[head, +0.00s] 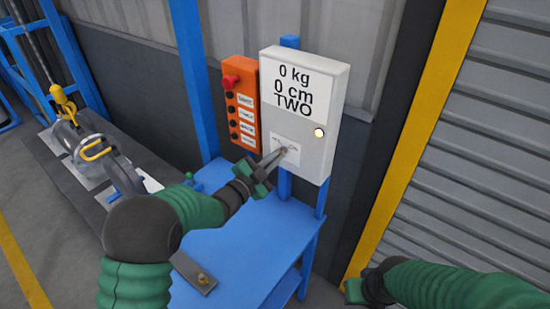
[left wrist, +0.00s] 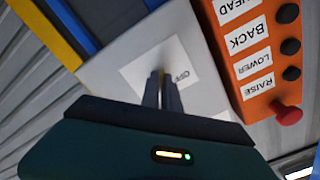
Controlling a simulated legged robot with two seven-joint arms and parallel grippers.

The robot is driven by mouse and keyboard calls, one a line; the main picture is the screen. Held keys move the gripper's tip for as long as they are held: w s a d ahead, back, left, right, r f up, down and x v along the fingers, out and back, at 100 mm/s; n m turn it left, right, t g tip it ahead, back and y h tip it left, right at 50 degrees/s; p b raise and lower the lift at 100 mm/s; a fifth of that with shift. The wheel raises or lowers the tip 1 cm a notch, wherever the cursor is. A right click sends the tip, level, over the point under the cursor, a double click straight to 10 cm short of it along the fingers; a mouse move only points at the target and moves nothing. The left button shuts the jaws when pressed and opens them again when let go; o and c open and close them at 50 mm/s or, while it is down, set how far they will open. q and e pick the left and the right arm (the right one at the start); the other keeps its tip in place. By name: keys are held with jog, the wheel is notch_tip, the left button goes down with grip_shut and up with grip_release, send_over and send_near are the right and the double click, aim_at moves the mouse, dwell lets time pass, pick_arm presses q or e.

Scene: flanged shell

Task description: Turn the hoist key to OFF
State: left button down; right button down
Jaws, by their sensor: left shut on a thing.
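The hoist key (head: 284,150) sits on a white label low on the front of a light grey control box (head: 318,165). My left gripper (head: 272,160) reaches it from the lower left, with its fingertips at the key.
An orange button panel (head: 244,110) with a red stop button (head: 230,82) hangs left of the box. The box display reads "0 kg, 0 cm, TWO", and a lamp (head: 319,132) glows. A blue table (head: 245,240) stands below; a grey flanged shell (head: 85,145) lies left.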

pick_arm(q)
jog(key=shift+f, duration=0.15)
jog(key=shift+s+n+p, duration=0.1)
jog(key=shift+n+p, duration=0.7)
jog(key=shift+n, duration=8)
jog(key=c, duration=1.6)
grip_release()
